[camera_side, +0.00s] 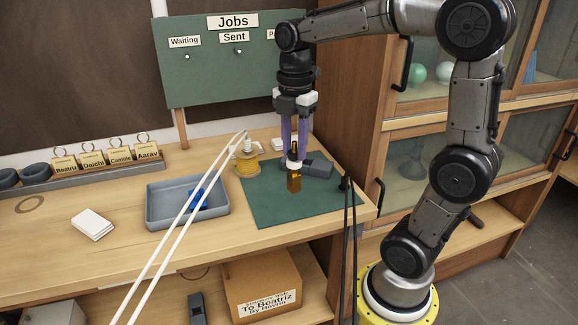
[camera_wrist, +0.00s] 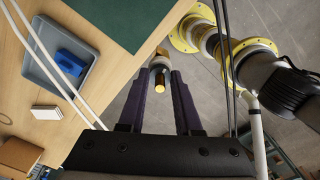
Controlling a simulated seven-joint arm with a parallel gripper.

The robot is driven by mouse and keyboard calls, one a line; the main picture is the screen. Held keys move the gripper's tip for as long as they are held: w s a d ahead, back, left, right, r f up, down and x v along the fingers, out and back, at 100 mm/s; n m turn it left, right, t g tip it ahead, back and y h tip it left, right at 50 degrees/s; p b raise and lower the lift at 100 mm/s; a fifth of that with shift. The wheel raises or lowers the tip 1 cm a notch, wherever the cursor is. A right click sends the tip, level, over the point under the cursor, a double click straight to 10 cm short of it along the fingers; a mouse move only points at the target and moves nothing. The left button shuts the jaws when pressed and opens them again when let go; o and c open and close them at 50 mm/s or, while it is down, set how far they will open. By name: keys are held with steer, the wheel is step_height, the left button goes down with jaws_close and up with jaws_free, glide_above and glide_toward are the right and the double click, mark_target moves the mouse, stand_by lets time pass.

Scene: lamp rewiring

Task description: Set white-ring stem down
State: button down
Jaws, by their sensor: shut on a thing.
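The white-ring stem (camera_side: 294,182) is an upright amber-brown piece with a white ring near its middle and a dark upper part. My gripper (camera_side: 294,155), with purple fingers, points down and is shut on its upper part. The stem's lower end is over the green mat (camera_side: 270,208); I cannot tell whether it touches the mat. In the wrist view the stem (camera_wrist: 158,76) shows end-on between my fingertips (camera_wrist: 160,72), with the white ring and a bright amber end.
A dark grey block (camera_side: 318,169) lies right behind the stem. A yellow spool (camera_side: 247,168) stands at the mat's left. A grey tray (camera_side: 160,218) with a blue part (camera_side: 198,198) is further left. White cords cross the front; black cords hang at the right. The front mat is clear.

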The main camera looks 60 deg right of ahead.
steer(key=s+d+m, duration=0.3)
steer(key=s, duration=0.6)
steer(key=w+d+f, duration=0.8)
steer(key=w+f, duration=0.2)
steer(key=f, duration=0.2)
steer(key=shift+w+d, duration=0.3)
steer(key=shift+w, duration=0.1)
steer(key=shift+f, duration=0.2)
steer(key=c, duration=0.6)
jaws_free()
